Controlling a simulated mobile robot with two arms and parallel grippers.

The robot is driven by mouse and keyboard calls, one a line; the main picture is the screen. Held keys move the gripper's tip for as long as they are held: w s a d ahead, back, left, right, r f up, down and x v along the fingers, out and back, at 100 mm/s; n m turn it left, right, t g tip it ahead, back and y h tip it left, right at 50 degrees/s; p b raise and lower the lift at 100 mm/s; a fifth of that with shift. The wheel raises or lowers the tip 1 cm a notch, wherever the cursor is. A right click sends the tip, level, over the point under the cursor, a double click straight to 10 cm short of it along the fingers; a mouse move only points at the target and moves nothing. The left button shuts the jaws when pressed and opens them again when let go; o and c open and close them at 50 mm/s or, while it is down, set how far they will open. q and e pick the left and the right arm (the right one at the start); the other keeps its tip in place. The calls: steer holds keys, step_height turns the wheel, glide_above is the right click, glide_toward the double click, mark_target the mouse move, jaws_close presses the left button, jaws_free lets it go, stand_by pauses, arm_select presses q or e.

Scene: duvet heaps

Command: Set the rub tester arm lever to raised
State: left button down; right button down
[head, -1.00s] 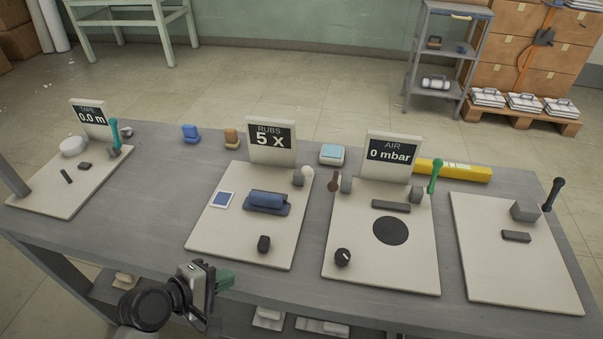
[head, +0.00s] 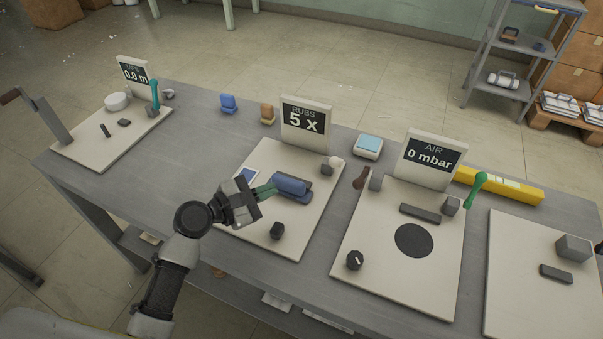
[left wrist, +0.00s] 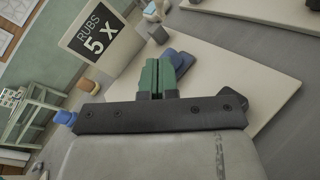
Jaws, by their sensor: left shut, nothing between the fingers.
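The rub tester is a pale board (head: 262,161) with a "RUBS 5 x" display (head: 305,120). A short lever with a cream knob (head: 337,162) sits at a grey block (head: 327,169) on its back right; its tilt is hard to tell. A blue rubbing block (head: 291,186) lies mid-board. My left gripper (head: 272,187) is shut and empty, its green fingertips at the left end of the blue block; contact is unclear. The left wrist view shows the shut fingers (left wrist: 160,76), the blue block (left wrist: 181,62) behind and the cream knob (left wrist: 153,13) farther off. My right gripper is out of view.
A black knob (head: 277,231) stands at the board's front. Right of it is the "AIR 0 mbar" board (head: 374,278) with brown and green levers. A tape board (head: 76,152) is at far left. Small blue and orange items stand behind; bare grey table (head: 195,140) lies between boards.

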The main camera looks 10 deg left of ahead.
arm_select(q)
glide_toward(330, 164)
steer(key=w+f, duration=0.2)
steer(key=w+d+f, duration=0.1)
steer(key=w+f, duration=0.1)
steer(key=shift+w+d, duration=0.2)
steer(key=shift+d, duration=0.05)
steer(key=shift+w+d+r+p, duration=0.15)
steer(key=shift+d+r+p, duration=0.2)
steer(key=shift+d+p, duration=0.1)
steer(key=shift+w+d+r+p, duration=0.2)
steer(key=shift+d+r+p, duration=0.15)
steer(key=shift+d, duration=0.15)
steer(key=shift+w+d+r, duration=0.2)
steer(key=shift+d+r, duration=0.05)
steer(key=shift+d, duration=0.35)
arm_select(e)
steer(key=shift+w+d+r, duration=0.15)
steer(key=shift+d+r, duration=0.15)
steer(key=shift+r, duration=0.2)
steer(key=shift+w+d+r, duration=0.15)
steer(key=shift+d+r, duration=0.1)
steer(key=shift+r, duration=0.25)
